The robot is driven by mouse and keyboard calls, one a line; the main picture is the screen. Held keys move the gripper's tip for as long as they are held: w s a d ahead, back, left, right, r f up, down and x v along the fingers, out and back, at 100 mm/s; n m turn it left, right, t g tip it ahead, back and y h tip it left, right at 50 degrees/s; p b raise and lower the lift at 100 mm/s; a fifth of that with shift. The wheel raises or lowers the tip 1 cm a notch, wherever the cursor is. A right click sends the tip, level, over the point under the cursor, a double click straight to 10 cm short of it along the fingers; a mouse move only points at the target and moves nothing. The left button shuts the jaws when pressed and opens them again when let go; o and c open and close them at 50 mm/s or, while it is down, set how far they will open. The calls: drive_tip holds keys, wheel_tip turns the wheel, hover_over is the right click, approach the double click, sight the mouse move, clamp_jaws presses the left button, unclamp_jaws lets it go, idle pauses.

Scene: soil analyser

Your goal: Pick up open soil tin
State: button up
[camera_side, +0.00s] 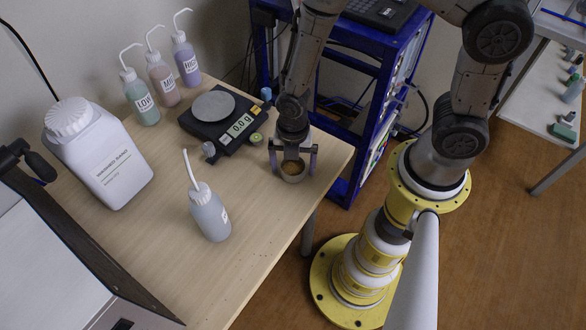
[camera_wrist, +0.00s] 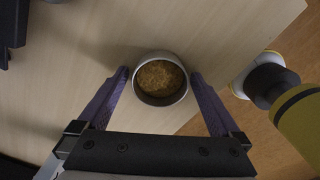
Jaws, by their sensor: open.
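The open soil tin (camera_side: 292,173) is a small round metal tin with brown soil inside. It stands upright near the right edge of the wooden table. In the wrist view the tin (camera_wrist: 160,92) lies between the two purple fingers of my gripper (camera_wrist: 160,76), near their tips. My gripper (camera_side: 292,165) points down over the tin in the side view, with one finger on each side. The fingers are open, with a narrow gap on each side of the tin in the wrist view.
A scale (camera_side: 226,122) reading 0.0 g stands just behind and left of the tin. A squeeze bottle (camera_side: 210,215) stands front left. Three labelled bottles (camera_side: 163,82) and a large white jug (camera_side: 105,160) stand farther left. The table edge (camera_side: 335,165) is close on the right.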

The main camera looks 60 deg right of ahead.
drive_tip(key=shift+c, duration=0.2)
drive_tip(key=c, duration=1.3)
drive_tip(key=shift+o, duration=0.2)
drive_tip(key=shift+r, duration=0.1)
